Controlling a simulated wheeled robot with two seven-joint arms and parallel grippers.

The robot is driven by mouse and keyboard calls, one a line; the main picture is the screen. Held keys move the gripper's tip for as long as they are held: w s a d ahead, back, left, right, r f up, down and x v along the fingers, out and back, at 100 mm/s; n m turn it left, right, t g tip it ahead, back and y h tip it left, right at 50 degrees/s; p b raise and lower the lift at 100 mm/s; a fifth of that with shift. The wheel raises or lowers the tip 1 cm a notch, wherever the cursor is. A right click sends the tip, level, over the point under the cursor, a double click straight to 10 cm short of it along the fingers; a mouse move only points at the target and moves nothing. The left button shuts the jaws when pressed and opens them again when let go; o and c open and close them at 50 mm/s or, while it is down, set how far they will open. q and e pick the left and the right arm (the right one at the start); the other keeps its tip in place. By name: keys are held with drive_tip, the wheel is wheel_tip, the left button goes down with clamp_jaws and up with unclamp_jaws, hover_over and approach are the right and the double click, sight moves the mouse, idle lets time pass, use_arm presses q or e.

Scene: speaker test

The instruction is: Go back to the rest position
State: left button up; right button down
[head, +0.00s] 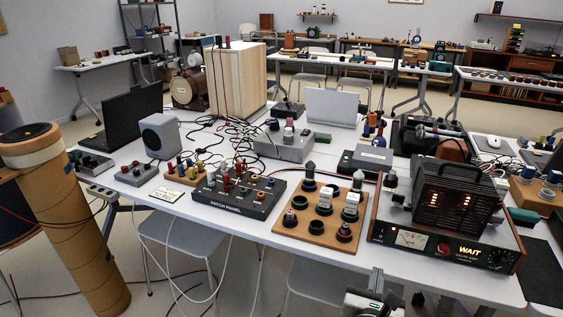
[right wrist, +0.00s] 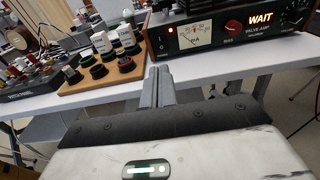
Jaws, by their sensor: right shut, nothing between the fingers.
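My right gripper (head: 376,281) is at the bottom of the head view, in front of the table's near edge and below the valve amp. In the right wrist view its two fingers (right wrist: 157,84) are together, with nothing between them. The fingers point toward the table edge, between the wooden board and the amp. My left gripper does not show in either view.
A white table (head: 270,237) holds a valve amp (head: 440,247) with a lit WAIT sign, a wooden board (head: 290,222) with knobs, a patch panel (head: 238,200), a grey speaker (head: 160,136) and a laptop (head: 130,115). Stools (head: 180,235) stand below. A cardboard tube (head: 78,230) stands left.

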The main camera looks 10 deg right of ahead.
drive_tip(key=s+a+f+m+g+y, duration=0.3)
drive_tip(key=s+a+f+m+y, duration=0.55)
drive_tip(key=m, duration=0.55)
drive_tip(key=s+a+r+m+y, duration=0.1)
drive_tip(key=s+a+m+y, duration=0.3)
drive_tip(key=a+m, duration=0.3)
drive_tip(key=s+m, duration=0.1)
drive_tip(key=m, duration=0.4)
drive_tip(key=shift+a+r+g, duration=0.25)
drive_tip(key=shift+g, duration=0.05)
drive_tip(key=shift+s, duration=0.1)
